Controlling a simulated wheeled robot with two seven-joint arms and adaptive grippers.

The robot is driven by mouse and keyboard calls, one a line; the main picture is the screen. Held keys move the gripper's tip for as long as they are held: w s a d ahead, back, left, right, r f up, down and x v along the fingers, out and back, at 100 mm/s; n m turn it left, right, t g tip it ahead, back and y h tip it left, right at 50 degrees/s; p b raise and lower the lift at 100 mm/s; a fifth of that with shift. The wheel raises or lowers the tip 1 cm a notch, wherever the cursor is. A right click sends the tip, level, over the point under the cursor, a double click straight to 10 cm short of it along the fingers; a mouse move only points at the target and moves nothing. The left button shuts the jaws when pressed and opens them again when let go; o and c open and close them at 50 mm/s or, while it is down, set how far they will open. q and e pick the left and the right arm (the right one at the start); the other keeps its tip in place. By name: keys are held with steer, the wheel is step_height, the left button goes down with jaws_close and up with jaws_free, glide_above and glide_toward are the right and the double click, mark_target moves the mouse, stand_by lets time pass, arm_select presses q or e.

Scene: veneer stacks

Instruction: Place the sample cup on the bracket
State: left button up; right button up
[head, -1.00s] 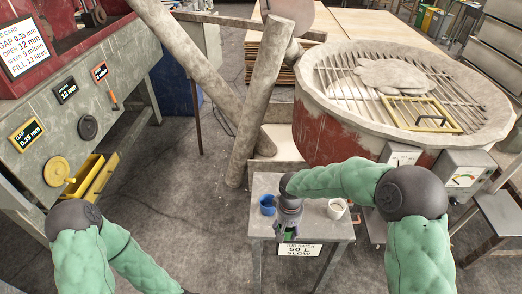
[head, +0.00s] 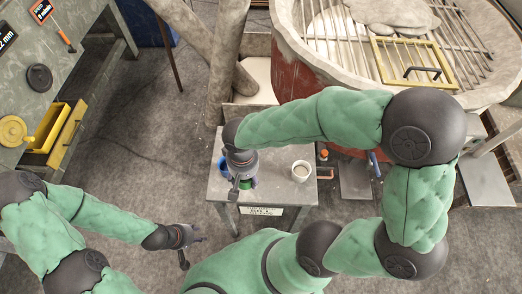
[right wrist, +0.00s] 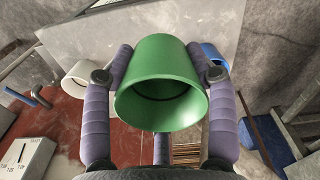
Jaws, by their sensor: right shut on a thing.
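A green cup (right wrist: 160,85) is between the fingers of my right gripper (right wrist: 163,70), which is shut on it, with its open mouth facing the wrist camera. In the head view my right gripper (head: 243,178) is over the small grey table, and only a bit of green shows beneath it. I cannot tell whether the cup touches the tabletop. My left gripper (head: 187,240) is empty in front of the table to the left, its fingers apart. I cannot make out the bracket for certain.
A white cup (head: 301,172) stands on the small table (head: 283,193), right of my right gripper. A blue cup (right wrist: 213,56) is partly hidden behind a finger. The red drum (head: 290,75) with its grate stands behind. Open floor lies left of the table.

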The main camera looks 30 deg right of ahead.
steer(key=w+d+f+b, duration=0.1)
steer(key=w+d+f, duration=0.1)
steer(key=w+f, duration=0.1)
steer(key=w+d+f+b, duration=0.1)
steer(key=w+d+f, duration=0.2)
steer(key=w+d+f+b, duration=0.2)
steer(key=w+d+f, duration=0.1)
steer(key=shift+w+d, duration=0.15)
steer(key=shift+w, duration=0.25)
steer(key=shift+w+d+f+b, duration=0.15)
steer(key=shift+f+b, duration=0.3)
steer(key=shift+f, duration=0.55)
steer(key=shift+w+d+f+b, duration=0.15)
steer(key=shift+f+b, duration=0.3)
steer(key=shift+f, duration=0.5)
steer(key=shift+f, duration=0.15)
steer(key=o, duration=1)
steer(key=shift+o, duration=0.2)
